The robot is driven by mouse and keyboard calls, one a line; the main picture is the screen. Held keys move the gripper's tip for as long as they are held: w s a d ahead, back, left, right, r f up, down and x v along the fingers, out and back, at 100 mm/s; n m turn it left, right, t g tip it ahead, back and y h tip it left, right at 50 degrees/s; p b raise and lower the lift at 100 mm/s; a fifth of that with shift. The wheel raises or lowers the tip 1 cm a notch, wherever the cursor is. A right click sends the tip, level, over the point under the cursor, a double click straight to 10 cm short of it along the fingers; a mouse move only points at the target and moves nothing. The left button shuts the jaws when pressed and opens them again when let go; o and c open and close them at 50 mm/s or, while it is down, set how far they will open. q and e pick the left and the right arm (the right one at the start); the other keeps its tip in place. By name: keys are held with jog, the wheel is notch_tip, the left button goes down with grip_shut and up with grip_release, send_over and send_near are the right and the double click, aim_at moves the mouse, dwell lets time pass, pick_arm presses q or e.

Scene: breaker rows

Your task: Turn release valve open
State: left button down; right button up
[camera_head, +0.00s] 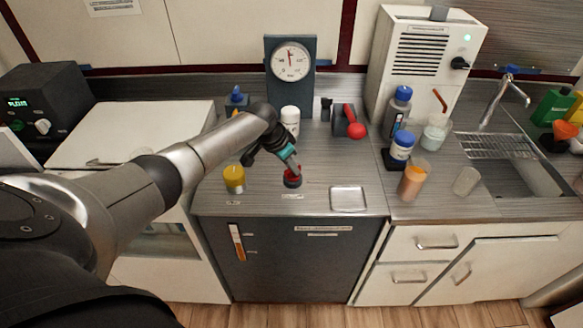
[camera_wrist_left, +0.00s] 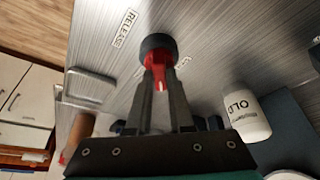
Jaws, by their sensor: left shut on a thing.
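The release valve (camera_head: 292,180) is a small red knob on a dark round base, standing on the counter in front of the gauge. My left gripper (camera_head: 295,168) reaches down to it from above, tilted. In the left wrist view the red knob (camera_wrist_left: 158,66) sits between the two fingers (camera_wrist_left: 160,95), which are shut on it. A "RELEASE" label (camera_wrist_left: 125,28) is on the counter beside the valve's dark base. The fingers hide part of the knob. My right gripper is not in view.
A gauge (camera_head: 291,61) on a dark panel stands behind. A yellow-topped jar (camera_head: 234,178) is left of the valve, a metal tray (camera_head: 348,199) right. A white bottle (camera_head: 290,118) and a red-knobbed lever (camera_head: 355,130) stand behind. Several bottles and cups are further right.

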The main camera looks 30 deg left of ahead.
pick_arm(q)
jog(key=m+b, duration=0.1)
jog(key=m+h+b, duration=0.1)
jog(key=m+b, duration=0.1)
jog(key=m+g+b, duration=0.1)
jog(key=m+b, duration=0.1)
jog(key=shift+a+f+h, duration=0.1)
jog(key=shift+f+h, duration=0.15)
jog(key=shift+h, duration=0.15)
jog(key=shift+r+m+g+h+b, duration=0.15)
jog(key=shift+m+g+b, duration=0.15)
jog(key=shift+m+b, duration=0.5)
jog(key=shift+m+g+h+b, duration=0.15)
jog(key=shift+m+g+b, duration=0.15)
jog(key=shift+m+b, duration=0.45)
jog(key=c, duration=0.8)
grip_release()
jog(key=shift+w+r, duration=0.1)
jog(key=p+v, duration=0.2)
jog(key=v, duration=1.3)
jog(key=shift+a, duration=0.1)
